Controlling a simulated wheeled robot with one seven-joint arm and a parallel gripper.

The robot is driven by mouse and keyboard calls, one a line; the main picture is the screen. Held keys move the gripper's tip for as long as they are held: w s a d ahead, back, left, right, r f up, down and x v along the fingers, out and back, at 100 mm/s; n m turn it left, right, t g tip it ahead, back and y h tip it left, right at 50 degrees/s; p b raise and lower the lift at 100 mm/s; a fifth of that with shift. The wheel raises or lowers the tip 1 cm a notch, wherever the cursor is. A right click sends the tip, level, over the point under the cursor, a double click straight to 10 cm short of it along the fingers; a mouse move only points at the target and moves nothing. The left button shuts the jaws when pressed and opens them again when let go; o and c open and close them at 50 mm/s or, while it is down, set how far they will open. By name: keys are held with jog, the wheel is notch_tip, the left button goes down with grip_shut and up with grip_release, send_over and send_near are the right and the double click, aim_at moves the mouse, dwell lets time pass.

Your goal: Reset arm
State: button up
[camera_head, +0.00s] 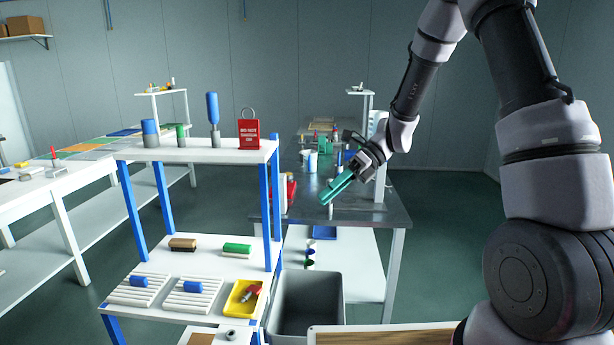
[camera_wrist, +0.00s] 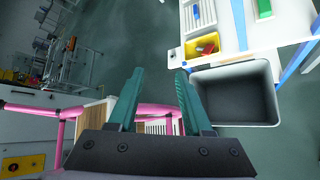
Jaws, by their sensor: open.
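My gripper (camera_head: 339,187) has teal fingers and hangs at the end of my raised arm, in front of the grey-topped table in the head view. In the wrist view, my gripper (camera_wrist: 158,84) shows two teal fingers spread apart with nothing between them. Floor shows beyond the fingertips. The gripper is open, empty and touches nothing that I can see.
A white shelf rack (camera_head: 200,152) with blue legs stands left of centre, bearing a red padlock tag (camera_head: 249,130) and cylinders. A grey bin (camera_head: 305,303) stands beside it. A yellow tray (camera_head: 244,297) lies on its lower shelf. A pink rail (camera_wrist: 45,110) shows in the wrist view.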

jog(key=s+d+r+n+t+h, duration=0.4)
jog(key=s+d+r+n+t, duration=0.2)
jog(key=d+r+n, duration=0.3)
jog(key=s+d+r+n+t+h, duration=0.4)
jog(key=s+d+r+n+t, duration=0.2)
jog(key=d+r+n, duration=0.4)
jog(key=v, duration=0.2)
jog(key=shift+s+r, duration=0.25)
jog(key=shift+r, duration=0.05)
